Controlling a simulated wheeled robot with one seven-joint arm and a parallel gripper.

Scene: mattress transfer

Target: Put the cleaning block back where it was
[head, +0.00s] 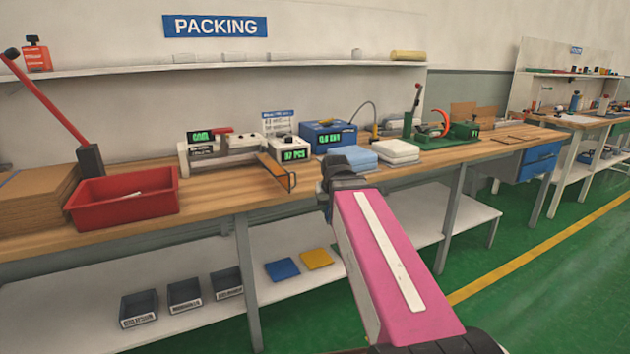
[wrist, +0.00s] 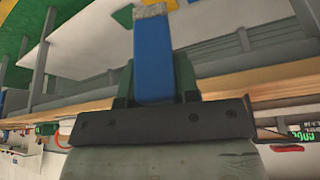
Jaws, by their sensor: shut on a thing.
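My gripper (wrist: 155,80) is shut on a blue block with a rough grey end, which I take to be the cleaning block (wrist: 153,55). The dark green fingers flank the block's base, and its grey end points away from the gripper. In the head view my wrist is in front of the workbench (head: 225,197) near its front edge, and my pink arm link covers the fingers and the block. I cannot tell from the head view how high the block is above the bench or shelf.
Folded blue-grey cloths (head: 355,157) and white cloths (head: 396,151) lie behind my wrist. A red bin (head: 123,208) and a white sealer (head: 215,155) stand to the left.

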